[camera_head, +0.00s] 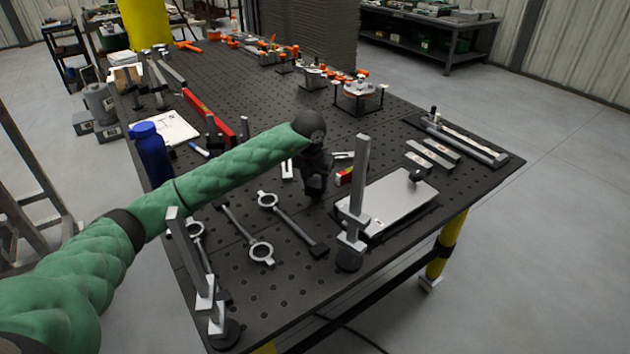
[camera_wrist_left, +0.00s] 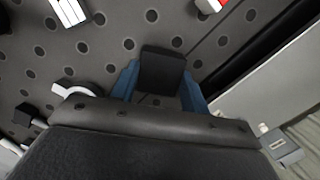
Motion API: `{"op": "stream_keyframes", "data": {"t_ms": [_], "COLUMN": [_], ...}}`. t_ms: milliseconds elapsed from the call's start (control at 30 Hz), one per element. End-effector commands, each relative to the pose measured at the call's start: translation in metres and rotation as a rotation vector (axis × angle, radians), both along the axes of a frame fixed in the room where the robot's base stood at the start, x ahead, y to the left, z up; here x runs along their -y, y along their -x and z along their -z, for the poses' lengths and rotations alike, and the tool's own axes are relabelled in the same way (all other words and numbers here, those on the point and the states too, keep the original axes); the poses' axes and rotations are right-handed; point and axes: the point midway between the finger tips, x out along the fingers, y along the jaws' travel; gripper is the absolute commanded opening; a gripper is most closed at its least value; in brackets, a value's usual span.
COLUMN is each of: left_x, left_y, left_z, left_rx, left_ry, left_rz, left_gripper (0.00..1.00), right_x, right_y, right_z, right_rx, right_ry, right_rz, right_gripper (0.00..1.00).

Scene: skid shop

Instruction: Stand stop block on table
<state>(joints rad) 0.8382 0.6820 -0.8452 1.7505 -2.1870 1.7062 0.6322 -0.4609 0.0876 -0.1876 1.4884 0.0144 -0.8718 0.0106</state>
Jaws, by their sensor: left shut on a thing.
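My left gripper (camera_head: 314,186) is over the perforated black table (camera_head: 250,292), right of its middle. In the left wrist view, its two blue fingers (camera_wrist_left: 161,88) are shut on a dark block (camera_wrist_left: 162,68), which I take to be the stop block. The block sits between the fingers with its flat dark face showing. In the head view the block blends with the dark gripper, and I cannot tell whether it touches the table. My right gripper is not in view.
A steel plate (camera_head: 392,203) and an upright clamp (camera_head: 357,195) stand right of the gripper. Ring-ended tools (camera_head: 286,218) lie in front. A red-marked item (camera_head: 345,176) and pale blocks (camera_head: 287,170) are close by. A blue bottle (camera_head: 150,152) stands at the left edge.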

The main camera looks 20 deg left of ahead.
Motion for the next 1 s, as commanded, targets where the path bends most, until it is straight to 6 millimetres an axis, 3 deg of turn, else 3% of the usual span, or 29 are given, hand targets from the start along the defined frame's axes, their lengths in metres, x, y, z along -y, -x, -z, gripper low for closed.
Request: {"op": "stream_keyframes", "data": {"t_ms": [1000], "left_x": [0.0], "left_y": [0.0], "left_z": [0.016], "left_rx": [0.001], "left_ry": [0.0], "left_rz": [0.0], "left_gripper": [0.23], "right_x": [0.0], "right_y": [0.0], "right_z": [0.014], "right_rx": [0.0], "right_ry": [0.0], "right_rz": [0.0], "right_gripper": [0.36]}}
